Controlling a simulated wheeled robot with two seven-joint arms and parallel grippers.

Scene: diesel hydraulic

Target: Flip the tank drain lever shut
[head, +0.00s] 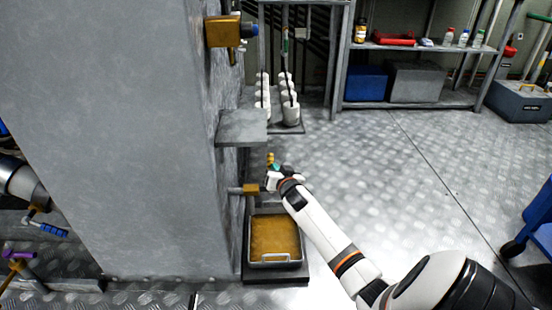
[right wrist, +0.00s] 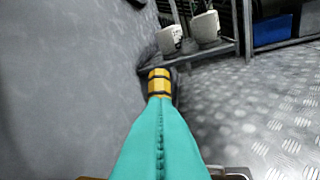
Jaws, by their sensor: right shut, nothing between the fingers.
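My right gripper (head: 273,177) is beside the grey tank (head: 130,130), just right of the brass drain valve (head: 251,189) low on the tank's side. In the right wrist view the teal fingers (right wrist: 158,105) are shut together with nothing between them. A yellow, dark-banded piece (right wrist: 159,83), which looks like the lever's grip, shows right beyond the fingertips; I cannot tell if they touch. It also shows in the head view as a small yellow end (head: 270,159) just above the gripper. The rest of the lever is hidden by the gripper. My left gripper is not in view.
A tray (head: 274,264) holding amber liquid stands below the valve. A grey ledge (head: 242,128) juts from the tank above the gripper. White cups (head: 290,113) stand behind on a rack.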

